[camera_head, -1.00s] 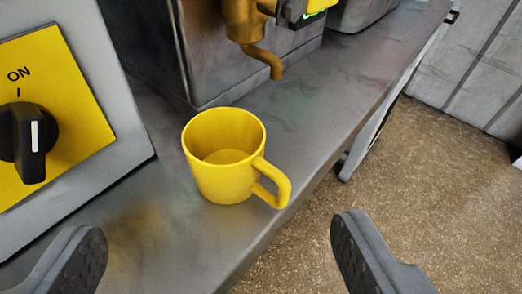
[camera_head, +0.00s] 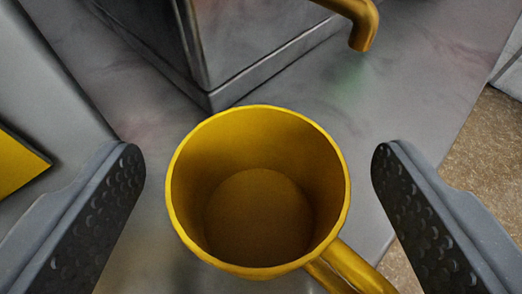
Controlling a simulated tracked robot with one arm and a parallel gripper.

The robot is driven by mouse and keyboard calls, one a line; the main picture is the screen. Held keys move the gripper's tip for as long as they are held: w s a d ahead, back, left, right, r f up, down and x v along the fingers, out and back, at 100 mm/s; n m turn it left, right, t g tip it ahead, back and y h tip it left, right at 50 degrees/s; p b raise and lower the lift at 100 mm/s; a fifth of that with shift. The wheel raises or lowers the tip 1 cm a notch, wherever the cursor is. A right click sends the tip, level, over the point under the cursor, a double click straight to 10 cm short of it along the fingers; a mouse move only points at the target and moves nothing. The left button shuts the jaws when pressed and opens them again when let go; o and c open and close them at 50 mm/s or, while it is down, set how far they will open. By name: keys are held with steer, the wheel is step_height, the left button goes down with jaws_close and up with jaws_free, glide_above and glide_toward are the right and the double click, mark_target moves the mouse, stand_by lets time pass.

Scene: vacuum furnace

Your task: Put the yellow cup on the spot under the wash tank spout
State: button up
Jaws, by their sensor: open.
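The yellow cup (camera_head: 258,200) stands upright and looks empty, on the grey metal bench (camera_head: 375,95). Its handle points to the lower right. My gripper (camera_head: 258,185) is open, with one finger on each side of the cup and a visible gap between each finger and the cup wall. The brass spout (camera_head: 363,28) of the wash tank (camera_head: 250,45) hangs over the bench behind and to the right of the cup. The bench below the spout is bare, with a faint green tint.
The metal tank's corner stands close behind the cup. A grey panel with a yellow plate (camera_head: 15,165) is at the left. The bench edge runs down the right side, with the brown floor (camera_head: 485,140) beyond it.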

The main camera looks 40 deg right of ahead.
steer(key=c, duration=1.2)
steer(key=shift+r, duration=0.15)
